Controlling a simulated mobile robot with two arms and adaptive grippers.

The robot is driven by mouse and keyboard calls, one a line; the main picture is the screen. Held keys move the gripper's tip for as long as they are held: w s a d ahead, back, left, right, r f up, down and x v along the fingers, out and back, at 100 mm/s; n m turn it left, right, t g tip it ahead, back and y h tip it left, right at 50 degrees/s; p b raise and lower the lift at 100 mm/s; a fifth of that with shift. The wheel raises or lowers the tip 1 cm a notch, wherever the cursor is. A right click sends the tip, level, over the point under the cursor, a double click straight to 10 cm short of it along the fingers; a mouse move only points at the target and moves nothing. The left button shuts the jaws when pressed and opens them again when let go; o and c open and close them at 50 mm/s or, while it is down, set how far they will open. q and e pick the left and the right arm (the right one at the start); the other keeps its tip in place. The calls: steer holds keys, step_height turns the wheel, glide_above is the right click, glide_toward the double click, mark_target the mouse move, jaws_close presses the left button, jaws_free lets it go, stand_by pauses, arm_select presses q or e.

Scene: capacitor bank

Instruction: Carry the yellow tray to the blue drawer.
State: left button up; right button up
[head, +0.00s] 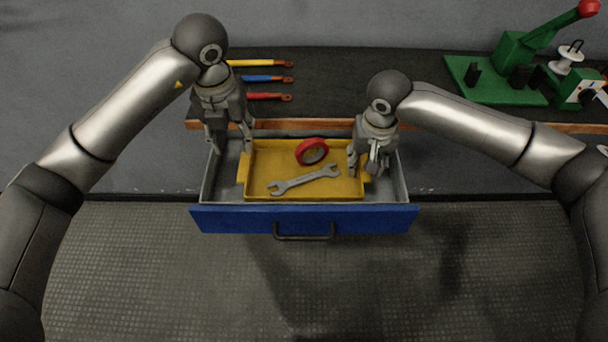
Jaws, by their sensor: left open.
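The yellow tray (284,159) lies inside the open blue drawer (305,219), between its grey side walls. A grey double-ended wrench (304,180) and a red ring-shaped roll (312,152) lie in the tray. My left gripper (230,151) is open over the drawer's left side, with one finger by the tray's left end and the other near the drawer wall. My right gripper (364,168) points down at the tray's right end. Its fingers partly cover that end, and I cannot tell whether they close on it.
Screwdriver-like tools with yellow (247,63), blue (257,78) and red (266,97) handles lie on the dark worktop behind the drawer. A green lever press (513,55) stands at the back right. The drawer's handle (304,236) sticks out in front. The floor ahead is clear.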

step_height(320, 180, up, 10)
steer(key=s, duration=0.1)
steer(key=shift+s, duration=0.25)
steer(key=shift+f, duration=0.1)
stand_by(0.3)
